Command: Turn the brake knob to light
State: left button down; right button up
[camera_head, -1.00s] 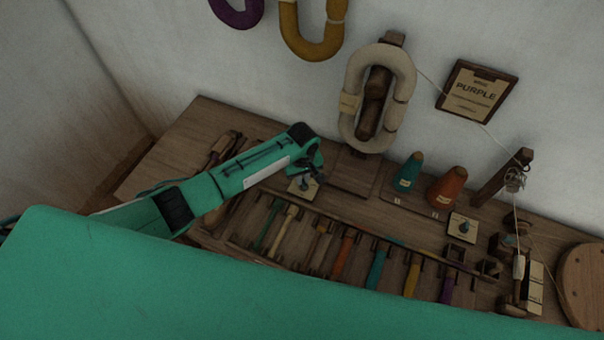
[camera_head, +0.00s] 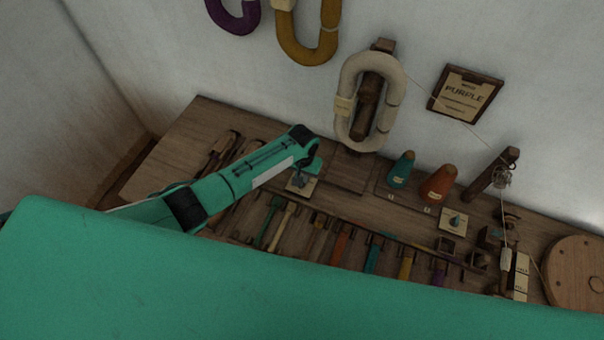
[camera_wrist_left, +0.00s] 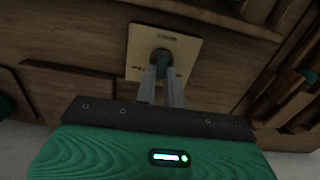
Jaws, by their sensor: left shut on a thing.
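A small knob (camera_wrist_left: 162,60) stands on a square pale plate (camera_wrist_left: 185,45) on the wooden bench, in the left wrist view. The plate's lettering is too small to read. My left gripper (camera_wrist_left: 162,76) is shut on this knob, with its two fingers on either side of it; the fingers hide part of it. In the head view the same plate (camera_head: 308,187) lies under my left gripper (camera_head: 301,179), at the end of the green arm. A second pale plate with a teal knob (camera_head: 455,221) sits farther right on the bench. My right gripper is not in view.
Several coloured-handled tools lie in a rack (camera_head: 340,244) just in front of the plate. A teal cone (camera_head: 400,170) and an orange cone (camera_head: 438,185) stand to the right. A round wooden disc (camera_head: 577,272) is far right.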

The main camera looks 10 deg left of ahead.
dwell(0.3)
pick_arm(q)
jog(key=c, duration=1.5)
grip_release()
notch_tip(320, 180, up, 14)
jog(key=shift+b, duration=0.4)
jog(key=shift+s+f, duration=0.1)
jog(key=shift+f, duration=0.05)
